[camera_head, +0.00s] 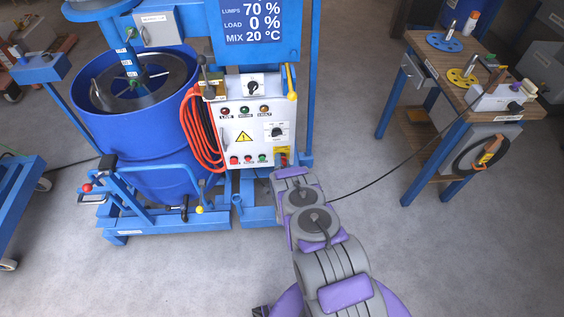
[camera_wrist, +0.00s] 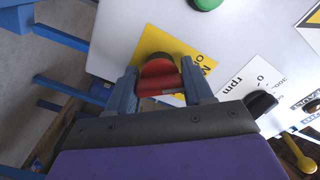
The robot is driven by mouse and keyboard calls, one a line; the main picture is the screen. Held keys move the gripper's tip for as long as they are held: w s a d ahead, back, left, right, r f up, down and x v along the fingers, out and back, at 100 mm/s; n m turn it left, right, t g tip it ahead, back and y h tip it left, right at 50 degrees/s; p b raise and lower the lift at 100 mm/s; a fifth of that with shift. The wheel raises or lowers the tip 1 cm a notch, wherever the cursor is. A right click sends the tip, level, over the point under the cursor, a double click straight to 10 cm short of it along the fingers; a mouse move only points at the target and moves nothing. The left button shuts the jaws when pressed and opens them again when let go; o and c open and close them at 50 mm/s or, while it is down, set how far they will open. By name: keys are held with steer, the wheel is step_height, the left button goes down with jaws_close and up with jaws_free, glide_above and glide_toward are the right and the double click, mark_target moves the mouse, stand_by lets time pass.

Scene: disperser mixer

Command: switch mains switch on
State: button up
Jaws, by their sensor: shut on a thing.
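The mains switch (camera_wrist: 158,69) is a red rotary handle on a yellow plate (camera_wrist: 150,45) on the white control panel. It shows in the wrist view at upper centre, with the plate's lettering partly covered. My gripper (camera_wrist: 158,84) is shut on the red handle, one finger on each side. In the head view the yellow plate (camera_head: 282,153) is at the panel's lower right corner, and the end of my arm largely hides the handle and my gripper. I cannot read the switch's position.
An rpm dial with a black knob (camera_wrist: 262,103) is close to my gripper. The panel (camera_head: 235,135) also carries lamps and push buttons. A blue drum (camera_head: 140,110) and red hose (camera_head: 200,135) are left of it. A wooden workbench (camera_head: 455,75) stands right; a black cable (camera_head: 385,177) crosses open floor.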

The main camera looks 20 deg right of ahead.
steer(key=m+p, duration=0.1)
steer(key=m, duration=0.2)
steer(key=shift+d, duration=0.1)
steer(key=m, duration=0.5)
steer(key=shift+s+f, duration=0.1)
steer(key=shift+f, duration=0.05)
steer(key=m+b, duration=0.1)
steer(key=m, duration=0.4)
steer(key=shift+f, duration=0.1)
steer(key=shift+s+m+b, duration=0.1)
steer(key=shift+m+b, duration=0.3)
steer(key=shift+m, duration=1.4)
steer(key=shift+f, duration=0.1)
steer(key=o, duration=0.8)
steer(key=shift+o, duration=1.2)
steer(key=shift+r, duration=0.2)
